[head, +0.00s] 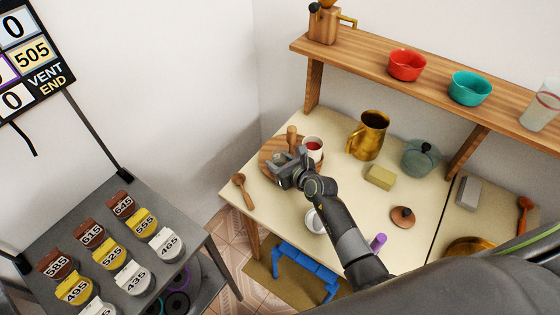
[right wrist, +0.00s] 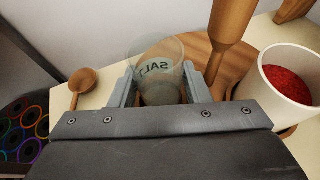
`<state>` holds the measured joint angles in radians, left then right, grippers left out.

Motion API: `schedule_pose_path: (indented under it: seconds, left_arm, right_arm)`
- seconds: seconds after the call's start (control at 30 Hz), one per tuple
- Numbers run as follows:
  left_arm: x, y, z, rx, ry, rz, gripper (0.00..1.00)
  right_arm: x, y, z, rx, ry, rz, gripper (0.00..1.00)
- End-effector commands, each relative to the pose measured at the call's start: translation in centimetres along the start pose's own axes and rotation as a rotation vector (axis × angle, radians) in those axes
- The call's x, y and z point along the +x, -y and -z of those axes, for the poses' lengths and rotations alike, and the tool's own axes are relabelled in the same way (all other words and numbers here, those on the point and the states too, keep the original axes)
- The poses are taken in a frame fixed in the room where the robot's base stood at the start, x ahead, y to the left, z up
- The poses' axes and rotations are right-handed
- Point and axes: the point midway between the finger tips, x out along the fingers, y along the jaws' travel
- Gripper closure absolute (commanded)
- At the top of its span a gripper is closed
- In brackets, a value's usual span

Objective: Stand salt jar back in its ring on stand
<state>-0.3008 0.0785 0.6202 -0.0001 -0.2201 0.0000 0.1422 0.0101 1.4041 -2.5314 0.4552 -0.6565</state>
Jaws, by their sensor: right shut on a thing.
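The salt jar (right wrist: 158,57) is clear glass with SALT lettering and stands between the fingers of my right gripper (right wrist: 160,92), which is shut on it. In the head view my right gripper (head: 284,170) is over the left part of the round wooden stand (head: 267,149) and hides the jar. The stand has a wooden post (head: 292,137), which also rises just right of the jar in the right wrist view (right wrist: 230,40). I cannot tell whether the jar touches the stand, and its ring is not clearly visible. My left gripper is not in view.
A white cup with red contents (head: 313,148) is at the stand's right side. A wooden spoon (head: 243,190) lies left of it. A brass pitcher (head: 369,135), a yellow block (head: 380,177) and a teal lidded pot (head: 420,158) are to the right. A white round dish (head: 314,221) is in front.

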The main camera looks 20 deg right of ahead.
Motion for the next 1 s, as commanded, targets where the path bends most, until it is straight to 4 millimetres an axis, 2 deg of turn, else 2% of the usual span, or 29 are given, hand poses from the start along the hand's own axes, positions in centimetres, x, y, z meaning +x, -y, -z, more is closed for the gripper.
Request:
schedule_pose_path:
  seconds: [0.03, 0.07, 0.2, 0.5, 0.63, 0.77, 1.0]
  left_arm:
    - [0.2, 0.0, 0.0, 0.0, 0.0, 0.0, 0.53]
    - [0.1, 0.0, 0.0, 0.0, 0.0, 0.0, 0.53]
    - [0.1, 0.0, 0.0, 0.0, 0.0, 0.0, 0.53]
    - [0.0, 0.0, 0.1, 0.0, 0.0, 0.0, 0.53]
    - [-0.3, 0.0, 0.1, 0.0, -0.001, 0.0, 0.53]
    - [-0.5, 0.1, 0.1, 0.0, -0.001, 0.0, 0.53]
    - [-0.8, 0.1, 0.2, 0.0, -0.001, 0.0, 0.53]
  right_arm:
    - [0.1, 0.0, 0.2, 0.0, 0.0, 0.0, 0.84]
    - [0.1, 0.0, 0.1, 0.0, 0.0, 0.0, 0.53]
    - [0.1, 0.0, 0.1, 0.0, 0.0, 0.0, 0.35]
    - [0.0, 0.0, -0.1, -0.001, 0.0, 0.0, 0.35]
    - [-0.6, 0.1, -0.2, -0.001, -0.001, 0.001, 0.35]
    - [-2.3, 0.1, -0.2, -0.001, -0.001, 0.001, 0.35]
    - [-6.7, 0.0, -0.2, -0.001, -0.002, 0.001, 0.35]
